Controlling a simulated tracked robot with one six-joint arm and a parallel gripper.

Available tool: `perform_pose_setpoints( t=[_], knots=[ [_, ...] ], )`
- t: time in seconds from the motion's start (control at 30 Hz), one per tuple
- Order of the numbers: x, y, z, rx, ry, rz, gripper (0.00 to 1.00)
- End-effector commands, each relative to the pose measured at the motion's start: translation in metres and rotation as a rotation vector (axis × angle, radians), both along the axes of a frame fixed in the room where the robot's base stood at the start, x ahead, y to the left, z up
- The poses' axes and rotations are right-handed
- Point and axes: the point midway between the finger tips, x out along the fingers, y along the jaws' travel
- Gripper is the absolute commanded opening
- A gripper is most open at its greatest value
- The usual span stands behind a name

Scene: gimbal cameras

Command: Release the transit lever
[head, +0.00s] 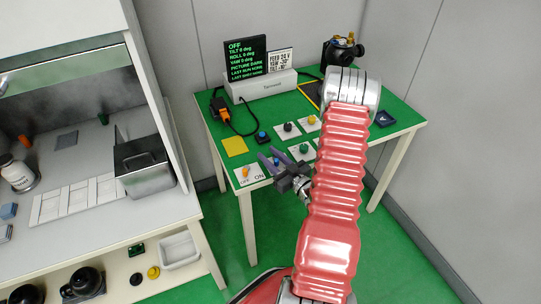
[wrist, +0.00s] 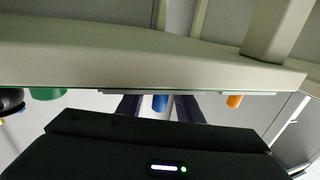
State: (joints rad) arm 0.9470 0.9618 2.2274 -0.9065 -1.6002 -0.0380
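The black gimbal camera (head: 343,52) stands at the back right of the green-topped table, with a small brass-coloured part on top. I cannot make out which part of it is the transit lever; it is too small, and my arm covers part of the area before it. My gripper (head: 268,158) is over the table's front edge, well away from the gimbal camera. Its two fingers are spread and nothing shows between them in the head view. In the wrist view the fingers (wrist: 158,108) stand apart, with a blue knob (wrist: 160,103) visible between them; contact cannot be told.
An orange OFF/ON switch (head: 246,172) is left of my gripper. Several coloured knobs on white plates, including a green one (head: 304,149), lie near it. A black display (head: 246,60) reads OFF and PICTURE DARK. A white box (head: 262,86) and an orange-black device (head: 220,106) are behind.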

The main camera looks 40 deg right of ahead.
Motion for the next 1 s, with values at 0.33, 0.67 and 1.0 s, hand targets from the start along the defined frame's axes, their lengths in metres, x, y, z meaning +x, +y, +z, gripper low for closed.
perform_pose_setpoints(
  t=[0.33, 0.67, 1.0],
  knots=[
    [0.0019, -0.0001, -0.0001, 0.001, 0.000, -0.001, 0.30],
    [0.0017, -0.0002, -0.0001, 0.001, 0.000, -0.001, 0.07],
    [0.0018, -0.0002, 0.0000, 0.001, 0.000, -0.004, 0.00]
  ],
)
